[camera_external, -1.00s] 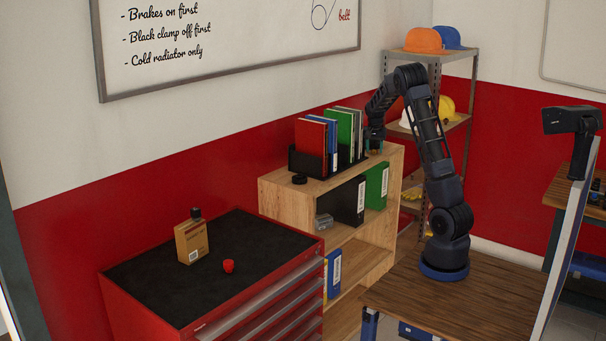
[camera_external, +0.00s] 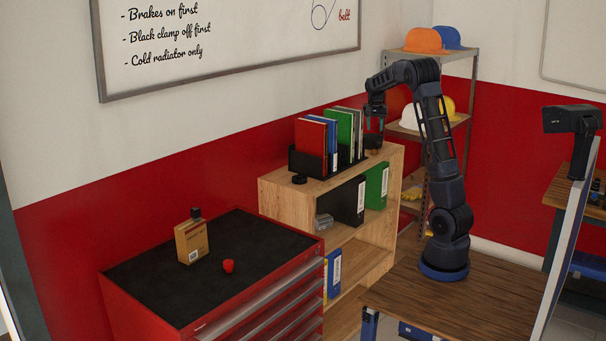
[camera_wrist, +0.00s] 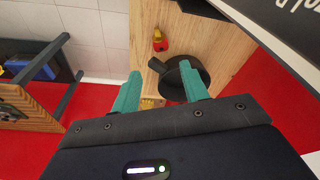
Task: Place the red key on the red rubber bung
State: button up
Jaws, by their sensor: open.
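A small red and yellow object, probably the red key (camera_wrist: 159,43), lies on the wooden top of the bookcase in the wrist view. A black round dish-like thing with a handle (camera_wrist: 197,78) lies beside it. My gripper (camera_wrist: 159,80) is open and empty, its teal fingers apart over the bookcase end; the right finger overlaps the black thing in the picture. In the external view my gripper (camera_external: 374,127) hangs above the bookcase's right end, where I cannot make out the key. The red rubber bung (camera_external: 228,266) stands on the black top of the red tool cabinet.
The tool cabinet (camera_external: 150,265) also bears a tan bottle-like box (camera_external: 191,241) behind the bung. A shelf with helmets (camera_external: 424,40) is behind my arm.

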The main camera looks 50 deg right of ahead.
dwell(0.4)
jog(key=g+y, duration=0.2)
jog(key=y, duration=0.4)
send_near(374, 150)
jog(key=f, duration=0.2)
jog(key=a+f, duration=0.1)
jog(key=shift+s+a+f+g, duration=0.1)
jog(key=shift+s+g, duration=0.15)
jog(key=shift+g, duration=0.05)
jog(key=shift+x, duration=2.65)
jog(key=shift+w, duration=0.25)
grip_shut()
